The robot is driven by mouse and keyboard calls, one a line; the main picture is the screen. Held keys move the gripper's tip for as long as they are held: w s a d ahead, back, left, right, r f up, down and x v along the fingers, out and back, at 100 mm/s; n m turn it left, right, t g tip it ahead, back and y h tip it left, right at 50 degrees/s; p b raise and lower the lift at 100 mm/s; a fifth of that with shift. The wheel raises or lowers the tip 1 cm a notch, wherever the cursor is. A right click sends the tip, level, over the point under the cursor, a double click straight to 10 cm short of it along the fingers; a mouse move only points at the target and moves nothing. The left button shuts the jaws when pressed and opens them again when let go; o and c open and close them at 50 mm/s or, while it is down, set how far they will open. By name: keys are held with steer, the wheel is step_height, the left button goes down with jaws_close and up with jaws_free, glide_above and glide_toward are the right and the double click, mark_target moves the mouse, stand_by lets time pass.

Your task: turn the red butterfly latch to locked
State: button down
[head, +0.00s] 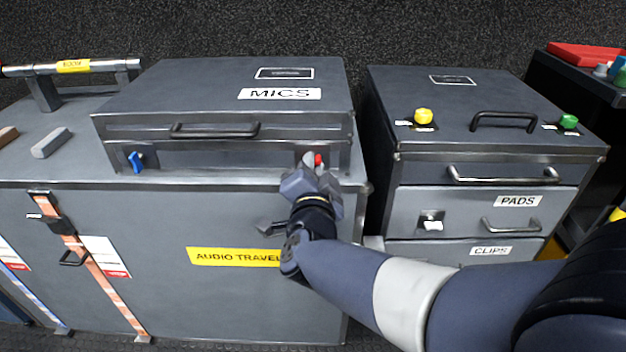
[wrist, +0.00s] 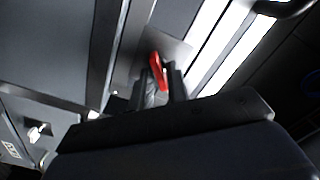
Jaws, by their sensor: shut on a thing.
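The red butterfly latch (head: 318,160) is on the front right of the grey MICS case (head: 220,95), mostly hidden behind my gripper in the head view. In the wrist view the red latch (wrist: 158,72) stands on its metal plate, tilted in the picture. My gripper (wrist: 162,85) is shut on the red latch, with a dark finger on each side of it. My gripper also shows in the head view (head: 313,165), in front of the case's right end. The blue butterfly latch (head: 136,162) is on the front left of the same case.
The MICS case stands on a large trunk with a yellow label (head: 232,257). A drawer unit (head: 480,205) stands close on the right, with a yellow knob (head: 423,116) and a green knob (head: 569,121) on top. A loose grey block (head: 50,143) lies left of the case.

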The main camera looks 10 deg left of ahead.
steer(key=shift+f+m+b, duration=0.15)
steer(key=shift+m+b, duration=1.3)
steer(key=shift+m, duration=0.45)
steer(key=shift+f+m+b, duration=0.1)
steer(key=shift+m+b, duration=1.35)
steer(key=shift+m, duration=0.45)
steer(key=shift+d, duration=0.1)
steer(key=c, duration=1.6)
jaws_free()
steer(key=shift+o, duration=0.2)
steer(key=p+v, duration=0.3)
steer(key=v, duration=0.7)
steer(key=shift+s, duration=0.4)
